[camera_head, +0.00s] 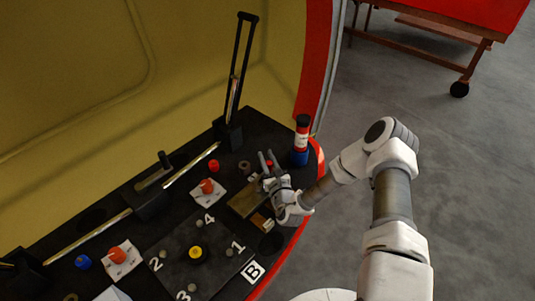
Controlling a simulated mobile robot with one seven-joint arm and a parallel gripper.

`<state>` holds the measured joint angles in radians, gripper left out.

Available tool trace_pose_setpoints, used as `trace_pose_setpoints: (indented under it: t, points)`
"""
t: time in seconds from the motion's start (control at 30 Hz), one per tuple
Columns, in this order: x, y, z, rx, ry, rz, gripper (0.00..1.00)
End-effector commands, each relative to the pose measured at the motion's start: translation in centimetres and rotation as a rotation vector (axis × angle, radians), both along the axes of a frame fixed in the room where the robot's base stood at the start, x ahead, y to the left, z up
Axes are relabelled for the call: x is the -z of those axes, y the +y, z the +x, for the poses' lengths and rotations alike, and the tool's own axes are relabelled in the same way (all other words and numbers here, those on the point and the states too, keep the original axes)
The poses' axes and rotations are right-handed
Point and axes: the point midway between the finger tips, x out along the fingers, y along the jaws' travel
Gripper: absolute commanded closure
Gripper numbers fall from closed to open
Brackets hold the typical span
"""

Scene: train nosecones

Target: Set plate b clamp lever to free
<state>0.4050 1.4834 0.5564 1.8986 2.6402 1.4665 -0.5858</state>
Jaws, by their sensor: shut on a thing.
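Plate B is a dark plate (213,262) with white numbers and a small yellow-topped knob (195,252), at the front right of the black console. Its white "B" label (254,272) lies near the console's red edge. A brass block (243,203) sits behind the plate, with a smaller brass piece (258,220) beside it. My gripper (268,160) is low over the console behind the brass block, its two grey fingers close around a small red-tipped part. I take this part for the clamp lever; its shape and setting are mostly hidden by the fingers and wrist.
A red, white and blue cylinder (301,142) stands right behind my gripper. Red knobs on white bases (207,189) (118,254) and a tall black lever frame (236,80) stand to the left. Open grey floor (450,150) lies right of the console.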

Motion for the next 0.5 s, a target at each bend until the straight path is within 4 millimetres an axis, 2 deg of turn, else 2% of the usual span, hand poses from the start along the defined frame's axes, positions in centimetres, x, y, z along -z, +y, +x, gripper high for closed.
trace_pose_setpoints:
  t: [0.5]
  points:
    - [-0.1, -1.3, -1.1, 0.2, 0.003, 0.001, 1.0]
